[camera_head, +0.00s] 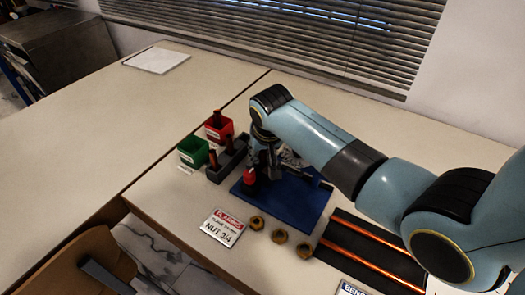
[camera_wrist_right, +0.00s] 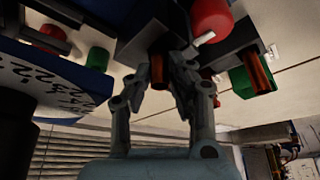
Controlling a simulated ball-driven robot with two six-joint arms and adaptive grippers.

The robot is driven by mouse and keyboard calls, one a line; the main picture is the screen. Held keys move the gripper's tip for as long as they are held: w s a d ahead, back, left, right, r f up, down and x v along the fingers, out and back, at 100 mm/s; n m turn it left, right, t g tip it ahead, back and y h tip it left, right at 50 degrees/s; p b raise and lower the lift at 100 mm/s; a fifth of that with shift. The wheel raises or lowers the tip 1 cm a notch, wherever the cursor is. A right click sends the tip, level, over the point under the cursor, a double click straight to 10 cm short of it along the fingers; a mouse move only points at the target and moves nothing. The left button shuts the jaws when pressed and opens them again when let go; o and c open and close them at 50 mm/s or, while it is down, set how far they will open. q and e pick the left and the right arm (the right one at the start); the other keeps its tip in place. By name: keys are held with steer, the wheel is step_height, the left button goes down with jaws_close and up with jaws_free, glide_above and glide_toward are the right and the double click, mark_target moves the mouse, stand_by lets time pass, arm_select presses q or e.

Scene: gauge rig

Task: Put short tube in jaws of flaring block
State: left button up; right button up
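My right gripper (camera_head: 264,160) is over the blue base (camera_head: 308,207), just beside a red knob (camera_head: 250,176). In the right wrist view, the fingertips of my right gripper (camera_wrist_right: 159,76) close in on both sides of a copper tube (camera_wrist_right: 158,68), which appears to be the short tube. The tube runs up to a dark block (camera_wrist_right: 143,38), which appears to be the flaring block. I cannot tell how far the tube sits between its jaws. The red knob also shows in the right wrist view (camera_wrist_right: 210,18). My left gripper is not in view.
A dark rack (camera_head: 216,172) with upright copper tubes stands left of the base, by green (camera_head: 193,150) and red (camera_head: 219,131) bins. Brass nuts (camera_head: 279,236) and a sign (camera_head: 222,228) lie in front. Long copper tubes (camera_head: 372,240) lie on a dark tray at right.

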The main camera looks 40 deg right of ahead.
steer(key=o, duration=0.4)
steer(key=shift+o, duration=0.2)
steer(key=p+v, duration=0.1)
steer(key=v, duration=1.1)
steer(key=shift+r, duration=0.1)
